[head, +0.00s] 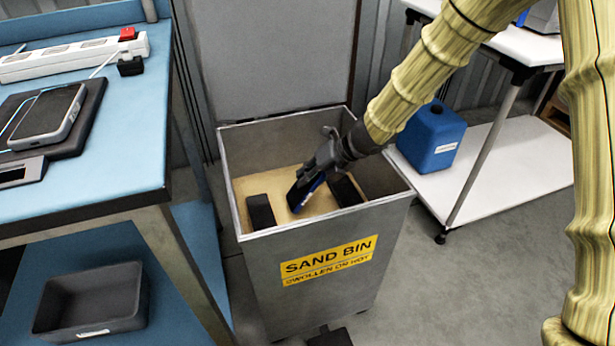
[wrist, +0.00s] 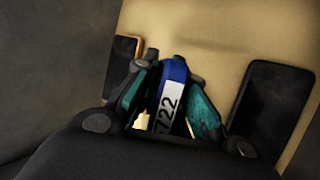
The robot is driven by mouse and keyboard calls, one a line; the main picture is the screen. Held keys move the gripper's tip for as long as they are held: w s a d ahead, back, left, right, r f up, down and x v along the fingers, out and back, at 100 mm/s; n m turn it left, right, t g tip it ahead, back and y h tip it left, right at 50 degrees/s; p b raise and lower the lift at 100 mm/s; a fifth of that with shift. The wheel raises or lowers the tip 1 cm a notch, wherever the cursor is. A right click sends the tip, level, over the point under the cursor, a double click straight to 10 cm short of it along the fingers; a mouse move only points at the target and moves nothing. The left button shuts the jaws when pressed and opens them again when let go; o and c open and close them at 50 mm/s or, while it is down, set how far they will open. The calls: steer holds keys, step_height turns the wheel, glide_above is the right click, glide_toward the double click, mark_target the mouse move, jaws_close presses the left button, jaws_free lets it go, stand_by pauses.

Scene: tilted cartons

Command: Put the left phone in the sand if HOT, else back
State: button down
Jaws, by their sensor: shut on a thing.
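My gripper (head: 316,172) reaches down inside the grey sand bin (head: 335,255), which is labelled "SAND BIN" and "SWOLLEN OR HOT". It is shut on a blue-edged phone (head: 300,198), tilted close above or touching the sand; I cannot tell which. In the wrist view the held phone (wrist: 172,95) shows its blue edge and a white label ending in 722, between my gripper's fingers (wrist: 168,100). Another phone (head: 45,116) lies on a black pad on the blue bench, with a small display unit (head: 20,173) at its front.
Two dark phones lie in the sand, one left (head: 261,211) and one right (head: 346,190) of the held phone. A white power strip (head: 70,57) is on the bench, a dark tray (head: 88,300) below. A blue canister (head: 431,135) stands on a white shelf to the right.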

steer(key=shift+f+b, duration=0.55)
steer(key=shift+f, duration=0.25)
stand_by(0.9)
steer(key=c, duration=1.4)
jaws_free()
steer(key=shift+r, duration=0.1)
steer(key=d+r+p, duration=0.2)
steer(key=r+p, duration=0.1)
steer(key=r, duration=0.3)
steer(key=s+d+r+p, duration=0.1)
steer(key=d+r+p, duration=0.2)
steer(key=r, duration=0.3)
steer(key=s+d+r+p, duration=0.1)
steer(key=d+r+p, duration=0.1)
steer(key=r, duration=0.5)
steer(key=shift+s+d+p, duration=0.2)
steer(key=shift+p, duration=0.3)
steer(key=shift+a, duration=0.1)
